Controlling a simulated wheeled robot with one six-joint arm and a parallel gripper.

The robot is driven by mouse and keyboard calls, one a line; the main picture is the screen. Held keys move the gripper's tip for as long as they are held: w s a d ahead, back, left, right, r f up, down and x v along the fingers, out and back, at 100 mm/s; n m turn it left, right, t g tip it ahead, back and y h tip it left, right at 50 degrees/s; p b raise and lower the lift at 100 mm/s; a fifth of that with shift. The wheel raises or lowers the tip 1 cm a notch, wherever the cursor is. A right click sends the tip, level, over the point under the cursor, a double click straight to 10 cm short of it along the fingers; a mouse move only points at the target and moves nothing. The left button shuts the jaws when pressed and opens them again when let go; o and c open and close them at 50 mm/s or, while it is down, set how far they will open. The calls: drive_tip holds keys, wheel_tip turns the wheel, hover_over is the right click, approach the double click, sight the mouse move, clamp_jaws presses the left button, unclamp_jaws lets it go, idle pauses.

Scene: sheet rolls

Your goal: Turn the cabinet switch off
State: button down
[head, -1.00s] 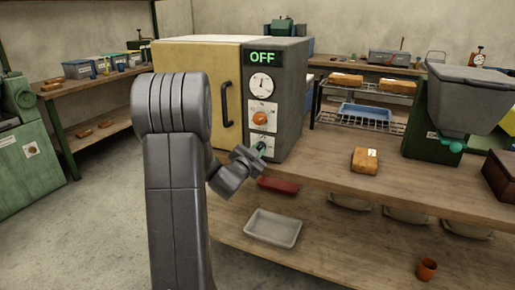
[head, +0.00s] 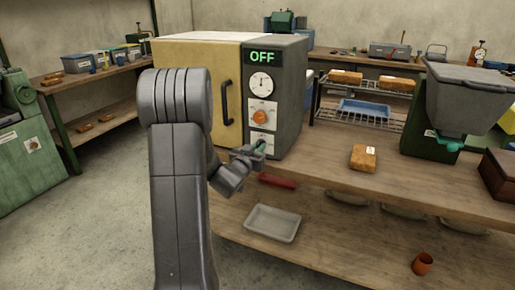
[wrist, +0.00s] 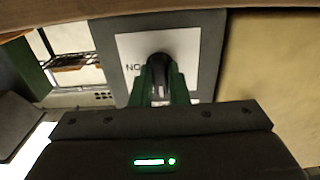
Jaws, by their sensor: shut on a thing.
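The cabinet (head: 198,85) has a yellow door and a grey control panel (head: 290,95). Its display (head: 262,58) reads OFF in green. Below are a round dial (head: 261,82) and an orange knob (head: 262,117). The switch at the panel's bottom is mostly hidden by my gripper in the head view. In the wrist view the dark switch lever (wrist: 158,66) stands out from a white plate (wrist: 196,60) with partly visible lettering. My gripper (head: 260,148) is at the switch, its green fingers (wrist: 161,92) shut on the lever.
A brown block (head: 363,157) lies on the bench (head: 420,185) right of the cabinet. A wire rack (head: 365,112) and a grey hopper machine (head: 465,95) stand farther right.

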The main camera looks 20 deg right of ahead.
drive_tip(key=shift+f, duration=0.1)
drive_tip(key=c, duration=1.4)
unclamp_jaws()
drive_tip(key=v, duration=1.4)
drive_tip(key=shift+d, duration=0.1)
drive_tip(key=x, duration=1.4)
